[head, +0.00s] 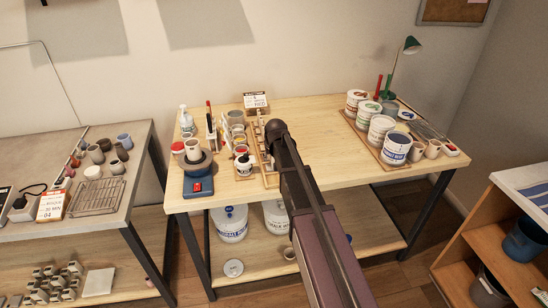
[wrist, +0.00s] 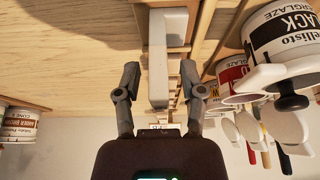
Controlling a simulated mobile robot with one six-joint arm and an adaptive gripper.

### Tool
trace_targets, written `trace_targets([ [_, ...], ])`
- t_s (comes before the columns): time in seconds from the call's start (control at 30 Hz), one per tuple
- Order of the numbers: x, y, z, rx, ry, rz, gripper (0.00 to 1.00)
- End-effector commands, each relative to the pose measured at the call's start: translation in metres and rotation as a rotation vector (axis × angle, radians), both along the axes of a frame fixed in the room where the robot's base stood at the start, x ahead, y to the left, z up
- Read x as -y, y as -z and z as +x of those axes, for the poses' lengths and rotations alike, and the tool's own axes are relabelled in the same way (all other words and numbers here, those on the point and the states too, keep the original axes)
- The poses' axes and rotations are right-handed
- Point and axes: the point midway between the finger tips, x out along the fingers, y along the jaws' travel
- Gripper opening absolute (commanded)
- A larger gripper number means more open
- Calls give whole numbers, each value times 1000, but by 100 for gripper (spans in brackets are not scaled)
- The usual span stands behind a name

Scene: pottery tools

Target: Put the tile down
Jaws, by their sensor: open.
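In the wrist view my gripper (wrist: 160,74) is open, one finger on each side of a narrow pale tile (wrist: 158,82). Gaps show between the tile and both fingers. The tile is at a wooden rack (wrist: 203,18) on the workbench; whether it rests fully on the rack I cannot tell. In the head view the rack (head: 270,180) stands left of the middle of the bench, with pale pieces along it. My arm covers its right side there, and my fingers and the tile between them are hidden.
Glaze jars (wrist: 284,35) stand close on the right in the wrist view. In the head view a blue scale (head: 198,185) is left of the rack, and a tray of white tubs (head: 397,147) is at right. The bench (head: 325,130) is clear between rack and tray.

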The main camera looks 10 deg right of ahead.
Motion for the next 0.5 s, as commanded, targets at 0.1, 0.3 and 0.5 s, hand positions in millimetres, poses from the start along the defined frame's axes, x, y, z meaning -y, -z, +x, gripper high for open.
trace_targets([
  [0.1, 0, -6, -2, 0, 0, 0, 52],
  [0.3, 0, -20, -7, 0, 0, 0, 52],
  [0.5, 0, -37, -14, 0, 0, 0, 52],
])
